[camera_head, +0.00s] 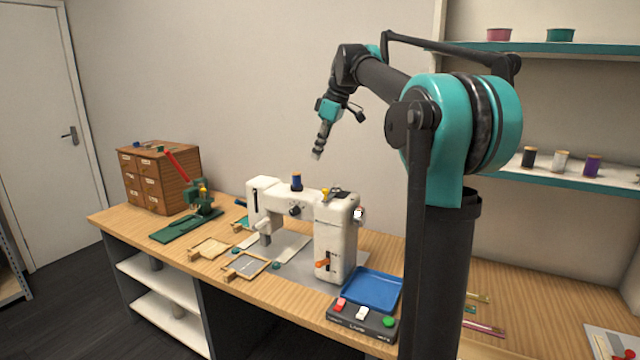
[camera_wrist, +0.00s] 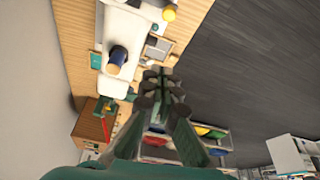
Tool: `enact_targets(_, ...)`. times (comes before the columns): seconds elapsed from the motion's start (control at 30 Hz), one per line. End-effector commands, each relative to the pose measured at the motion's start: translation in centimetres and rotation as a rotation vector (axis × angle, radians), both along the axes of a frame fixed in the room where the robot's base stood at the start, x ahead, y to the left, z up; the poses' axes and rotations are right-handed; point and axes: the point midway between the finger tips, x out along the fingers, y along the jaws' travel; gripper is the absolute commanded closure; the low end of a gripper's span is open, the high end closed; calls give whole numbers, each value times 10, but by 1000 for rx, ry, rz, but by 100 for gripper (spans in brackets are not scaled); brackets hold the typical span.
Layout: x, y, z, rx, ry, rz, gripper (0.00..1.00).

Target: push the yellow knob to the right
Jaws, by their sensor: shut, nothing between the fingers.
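A small yellow knob (camera_head: 325,193) sits on top of the white sewing machine (camera_head: 335,235), right of the blue thread spool (camera_head: 296,182). In the wrist view the yellow knob (camera_wrist: 169,13) shows near the top edge, beside the machine's white body (camera_wrist: 125,30). My gripper (camera_head: 317,156) is shut and empty. It hangs in the air above the machine, pointing down, clear of the knob. In the wrist view the gripper's fingers (camera_wrist: 160,88) are together at the middle, apart from the knob.
A dark device with red, white and green buttons (camera_head: 362,318) and a blue tray (camera_head: 372,290) lie right of the machine. A green press with a red lever (camera_head: 198,200) and a wooden drawer cabinet (camera_head: 160,178) stand left.

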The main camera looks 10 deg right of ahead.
Motion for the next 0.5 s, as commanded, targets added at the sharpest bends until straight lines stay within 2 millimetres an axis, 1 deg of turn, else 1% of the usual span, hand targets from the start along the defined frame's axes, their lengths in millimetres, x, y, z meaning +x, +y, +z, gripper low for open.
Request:
enact_targets(0.3,1,1,-3,0,0,-2,100)
enact_targets(0.43,2,5,-15,0,-1,-1,100)
enact_targets(0.5,4,8,-26,0,0,-2,100)
